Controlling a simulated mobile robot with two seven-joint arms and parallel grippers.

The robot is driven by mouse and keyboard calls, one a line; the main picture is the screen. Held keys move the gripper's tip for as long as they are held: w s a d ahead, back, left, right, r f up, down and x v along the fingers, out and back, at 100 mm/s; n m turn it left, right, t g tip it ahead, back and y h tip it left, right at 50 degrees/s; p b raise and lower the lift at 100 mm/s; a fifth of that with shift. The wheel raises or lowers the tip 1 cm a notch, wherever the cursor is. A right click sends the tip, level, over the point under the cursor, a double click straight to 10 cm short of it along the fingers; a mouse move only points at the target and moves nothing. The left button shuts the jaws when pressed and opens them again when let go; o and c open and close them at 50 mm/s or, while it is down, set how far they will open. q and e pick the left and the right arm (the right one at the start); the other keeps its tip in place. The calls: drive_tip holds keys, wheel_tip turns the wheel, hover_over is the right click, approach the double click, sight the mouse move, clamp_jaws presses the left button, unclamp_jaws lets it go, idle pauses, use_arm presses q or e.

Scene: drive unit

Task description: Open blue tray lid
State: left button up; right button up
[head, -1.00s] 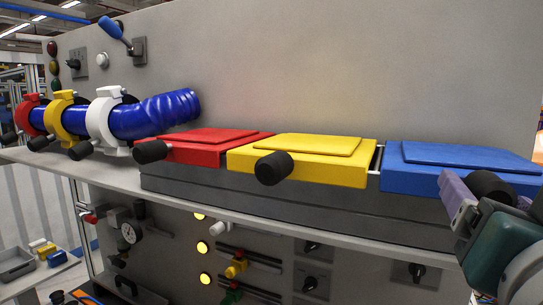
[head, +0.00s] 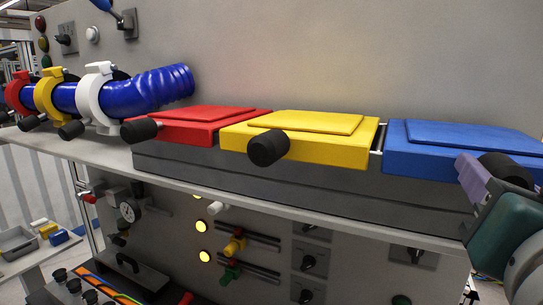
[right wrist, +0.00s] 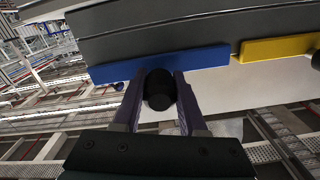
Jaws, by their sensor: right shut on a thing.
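The blue tray lid (head: 450,140) lies flat and closed on the grey tray housing at the right of the head view. Its front edge also shows in the right wrist view (right wrist: 160,64). A black knob (right wrist: 159,88) sticks out from that front edge. My right gripper (right wrist: 158,82) is shut on the knob, with one purple finger on each side of it. In the head view the right gripper (head: 490,172) is at the right edge, and it hides part of the knob and the lid's front. My left gripper is not in view.
A yellow lid (head: 315,132) and a red lid (head: 195,126), each with a black knob, sit closed to the left of the blue one. A blue hose (head: 140,97) with coloured clamps lies further left. The grey wall panel (head: 320,55) rises behind the lids.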

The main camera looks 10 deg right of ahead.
clamp_jaws()
idle(0.8)
